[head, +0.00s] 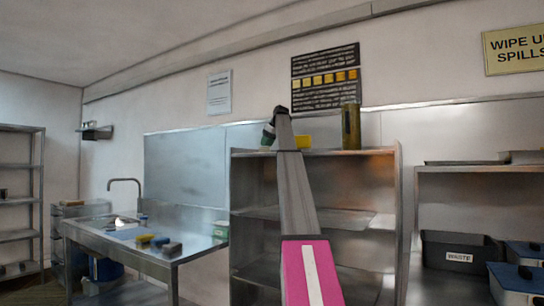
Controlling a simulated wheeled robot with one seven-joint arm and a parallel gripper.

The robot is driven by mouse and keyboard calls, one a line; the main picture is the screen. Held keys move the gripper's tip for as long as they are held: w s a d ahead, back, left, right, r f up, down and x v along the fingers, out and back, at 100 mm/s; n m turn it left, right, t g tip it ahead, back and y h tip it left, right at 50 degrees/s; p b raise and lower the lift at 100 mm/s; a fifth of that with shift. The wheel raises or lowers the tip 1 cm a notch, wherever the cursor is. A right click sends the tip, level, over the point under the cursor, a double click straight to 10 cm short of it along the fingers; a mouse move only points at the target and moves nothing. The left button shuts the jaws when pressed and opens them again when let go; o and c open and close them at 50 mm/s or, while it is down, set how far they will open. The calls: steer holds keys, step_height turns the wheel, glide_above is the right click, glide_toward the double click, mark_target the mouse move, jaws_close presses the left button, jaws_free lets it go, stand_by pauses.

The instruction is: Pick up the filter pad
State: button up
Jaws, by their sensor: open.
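I cannot identify the filter pad for certain in the head view. Small flat pads or sponges lie at the front of the sink counter: a yellow one (146,238), a blue one (160,241) and a dark grey one (172,248). My arm, with a pink section and a long grey link, rises through the middle of the picture and ends in a dark joint in front of the steel shelf unit's top. The fingers of my gripper cannot be made out, and nothing held shows. My arm hides part of the shelf unit behind it.
The open shelf unit (392,190) carries an olive cylinder (350,127) and a yellow item (303,142) on top.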

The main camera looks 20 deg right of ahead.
steer(key=shift+x, duration=1.2)
steer(key=shift+c, duration=0.3)
jaws_close()
steer(key=shift+r, duration=0.15)
